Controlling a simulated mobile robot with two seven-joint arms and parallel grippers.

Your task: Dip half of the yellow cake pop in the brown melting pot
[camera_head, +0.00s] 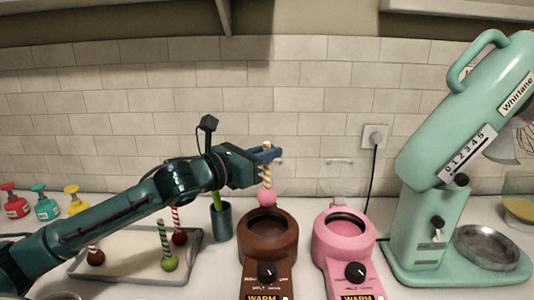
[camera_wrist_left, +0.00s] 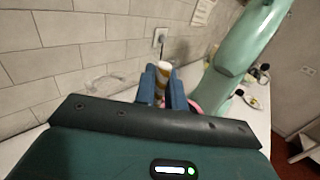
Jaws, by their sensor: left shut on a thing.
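My left gripper (camera_head: 267,156) is shut on the stick of a cake pop (camera_head: 267,197). The stick has yellow-orange and white stripes, and the ball at its lower end looks pink, not yellow. The pop hangs upright, ball down, over the back part of the brown melting pot (camera_head: 247,245). The ball appears just above the pot's opening; its exact height is hard to tell. In the left wrist view the striped stick (camera_wrist_left: 165,74) stands between the blue fingers (camera_wrist_left: 163,88), and the ball is hidden. My right gripper is not in view.
A pink melting pot (camera_head: 321,243) stands right of the brown one. A teal mixer (camera_head: 410,220) with a metal bowl (camera_head: 487,247) is further right. A dark cup (camera_head: 220,224) stands left of the brown pot. A tray (camera_head: 127,266) with several cake pops lies under my left arm.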

